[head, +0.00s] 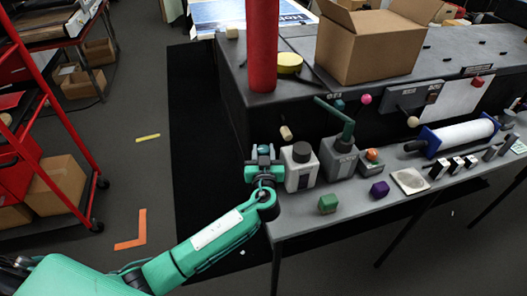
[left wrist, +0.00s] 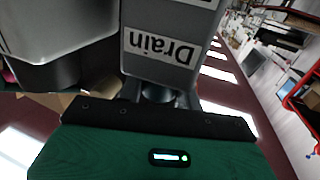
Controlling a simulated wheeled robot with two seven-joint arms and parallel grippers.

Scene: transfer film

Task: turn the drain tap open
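A grey block with a white "Drain" label (left wrist: 160,45) fills the upper middle of the left wrist view, with the label upside down. In the head view a pale grey block with a dark round top (head: 300,168) stands at the near left end of the grey bench; I cannot read its label there. My left gripper (head: 264,155) is just left of this block, at the bench's left end. Its fingers are not clear in either view, so I cannot tell whether it is open, shut or touching. My right gripper is not in view.
A grey block with a green lever (head: 340,158) stands right of the pale block. A red column (head: 262,45) rises behind.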

